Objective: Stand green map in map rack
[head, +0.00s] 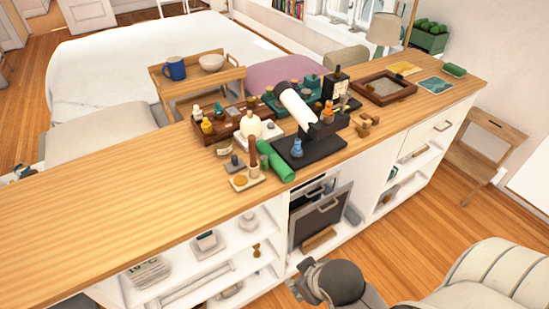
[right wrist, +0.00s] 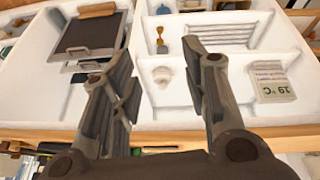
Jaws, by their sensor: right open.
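A green roll (head: 276,162), which looks like the green map, lies on the wooden counter near its front edge. It is just left of a black stand (head: 312,150), apparently the map rack. A white roll (head: 296,108) leans at a tilt over the stand, and a small blue piece (head: 297,147) sits on its base. My right gripper (head: 297,288) is low in front of the cabinet, below the counter top and apart from the green roll. In the right wrist view the right gripper (right wrist: 158,55) is open and empty, facing the shelves. My left gripper is not in view.
Small bottles, a wooden tray of bottles (head: 212,126) and a pen holder (head: 246,180) crowd around the roll. A smaller green item (head: 454,70) lies at the far right.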

